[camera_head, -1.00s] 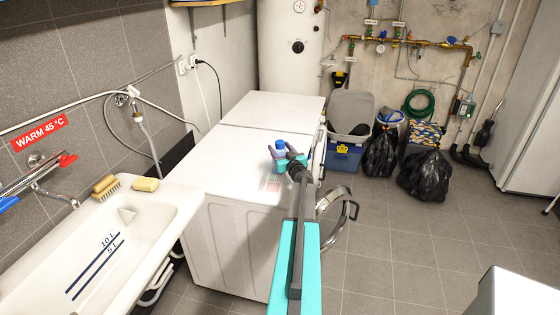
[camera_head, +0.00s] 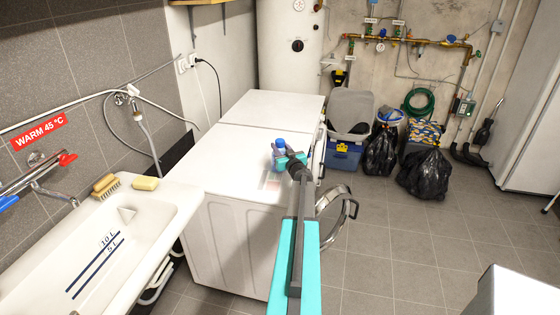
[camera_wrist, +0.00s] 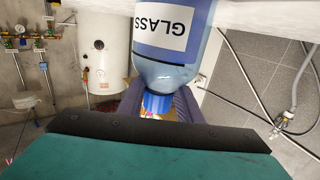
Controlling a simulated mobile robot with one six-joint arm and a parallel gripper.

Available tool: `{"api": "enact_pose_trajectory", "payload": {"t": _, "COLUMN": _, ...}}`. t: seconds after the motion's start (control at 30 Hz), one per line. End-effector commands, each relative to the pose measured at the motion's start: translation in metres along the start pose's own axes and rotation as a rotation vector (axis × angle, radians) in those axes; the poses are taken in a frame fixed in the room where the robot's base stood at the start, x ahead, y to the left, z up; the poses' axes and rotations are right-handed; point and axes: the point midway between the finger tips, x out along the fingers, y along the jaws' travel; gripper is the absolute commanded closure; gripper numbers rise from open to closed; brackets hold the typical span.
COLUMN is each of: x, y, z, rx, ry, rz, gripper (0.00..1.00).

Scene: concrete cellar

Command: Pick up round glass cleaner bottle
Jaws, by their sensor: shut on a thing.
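The round glass cleaner bottle is clear blue with a blue cap (camera_head: 281,143). It is at the front white machine's top, near the right edge, and my gripper (camera_head: 280,157) hides much of it. In the wrist view the bottle (camera_wrist: 170,62) appears upside down, with a white label reading "GLASS". The purple-grey fingers of my gripper (camera_wrist: 158,104) are shut on it from both sides, near its shoulder and cap. Whether its base still touches the machine top cannot be told.
Two white machines (camera_head: 237,167) stand side by side; the front one's round door (camera_head: 338,203) hangs open. A sink (camera_head: 150,209) with a brush (camera_head: 106,186) and sponge (camera_head: 146,184) is at left. Black bags (camera_head: 425,174) and bins are at the back.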

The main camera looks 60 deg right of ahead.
Motion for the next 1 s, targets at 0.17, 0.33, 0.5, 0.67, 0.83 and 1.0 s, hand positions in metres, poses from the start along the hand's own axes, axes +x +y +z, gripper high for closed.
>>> {"api": "enact_pose_trajectory", "payload": {"t": 0.17, "x": 0.0, "y": 0.001, "z": -0.001, "rx": 0.0, "ry": 0.001, "rz": 0.001, "gripper": 1.0}}
{"api": "enact_pose_trajectory", "payload": {"t": 0.33, "x": 0.0, "y": 0.001, "z": -0.001, "rx": 0.0, "ry": 0.001, "rz": 0.001, "gripper": 1.0}}
{"api": "enact_pose_trajectory", "payload": {"t": 0.5, "x": 0.0, "y": -0.001, "z": -0.005, "rx": 0.0, "ry": 0.001, "rz": -0.001, "gripper": 1.0}}
{"api": "enact_pose_trajectory", "payload": {"t": 0.67, "x": 0.0, "y": -0.001, "z": -0.016, "rx": -0.001, "ry": 0.003, "rz": -0.001, "gripper": 1.0}}
{"api": "enact_pose_trajectory", "payload": {"t": 0.83, "x": 0.0, "y": -0.002, "z": -0.033, "rx": -0.001, "ry": 0.003, "rz": -0.002, "gripper": 1.0}}
{"api": "enact_pose_trajectory", "payload": {"t": 1.0, "x": -0.015, "y": -0.002, "z": -0.037, "rx": 0.001, "ry": 0.001, "rz": 0.0, "gripper": 1.0}}
